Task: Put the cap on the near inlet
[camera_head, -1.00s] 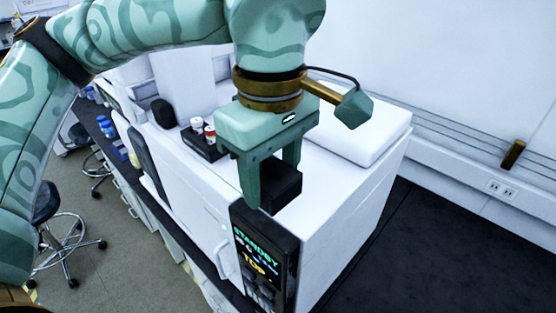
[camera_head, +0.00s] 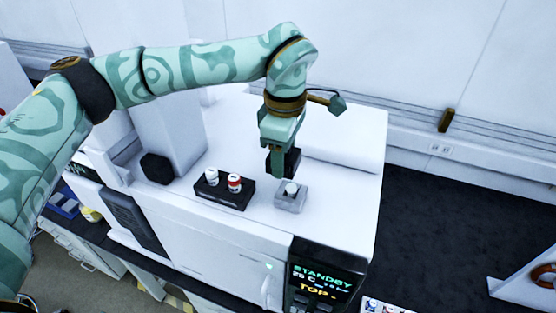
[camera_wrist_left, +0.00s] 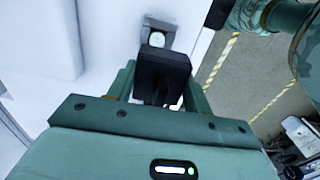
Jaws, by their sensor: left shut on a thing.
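My left gripper (camera_head: 284,170) is shut on a black block-shaped piece, which I take to be the cap (camera_head: 290,160). It holds it above the top of the white instrument. The cap also shows between the fingers in the left wrist view (camera_wrist_left: 162,68). The near inlet, a small grey square block (camera_head: 289,204) with a pale round top, stands on the instrument just below and in front of the gripper. In the left wrist view the inlet (camera_wrist_left: 148,28) shows just beyond the cap, uncovered. The cap appears apart from it. My right gripper is not in view.
A black tray (camera_head: 214,199) with a white-topped vial (camera_head: 212,176) and a red-and-white vial (camera_head: 234,184) sits left of the inlet. A black knob-like piece (camera_head: 157,168) is farther left. The instrument's display (camera_head: 322,282) reads STANDBY.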

